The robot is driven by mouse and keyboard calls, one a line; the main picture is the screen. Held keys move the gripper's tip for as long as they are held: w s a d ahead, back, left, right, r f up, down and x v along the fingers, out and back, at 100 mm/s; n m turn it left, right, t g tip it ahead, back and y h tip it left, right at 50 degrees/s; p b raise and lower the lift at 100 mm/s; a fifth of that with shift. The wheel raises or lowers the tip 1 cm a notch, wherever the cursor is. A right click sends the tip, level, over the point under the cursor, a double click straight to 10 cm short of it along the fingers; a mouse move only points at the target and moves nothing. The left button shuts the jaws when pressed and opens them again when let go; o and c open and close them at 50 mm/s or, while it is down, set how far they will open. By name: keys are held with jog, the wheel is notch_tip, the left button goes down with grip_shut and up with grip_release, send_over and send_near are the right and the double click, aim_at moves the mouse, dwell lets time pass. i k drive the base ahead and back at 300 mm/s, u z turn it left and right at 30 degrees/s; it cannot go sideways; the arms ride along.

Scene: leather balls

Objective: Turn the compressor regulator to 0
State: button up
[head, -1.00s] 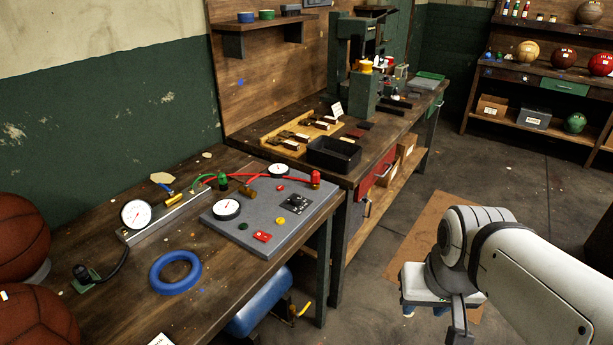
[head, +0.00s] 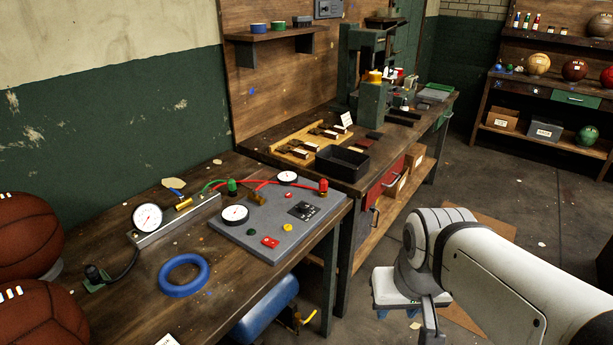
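A grey control panel (head: 292,240) lies on the near workbench. A blue tank (head: 265,311) sits under the bench. My gripper (head: 398,313) hangs right of the bench, away from the panel; its blue tips look apart and empty.
A blue ring (head: 183,275), a gauge on a metal bar (head: 175,222) and basketballs (head: 28,237) occupy the near bench. A black tray (head: 342,163) and a green press (head: 372,98) stand on the farther bench.

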aim_at(304, 208)
jog(key=z, duration=0.05)
jog(key=i, duration=0.95)
jog(key=u, duration=0.05)
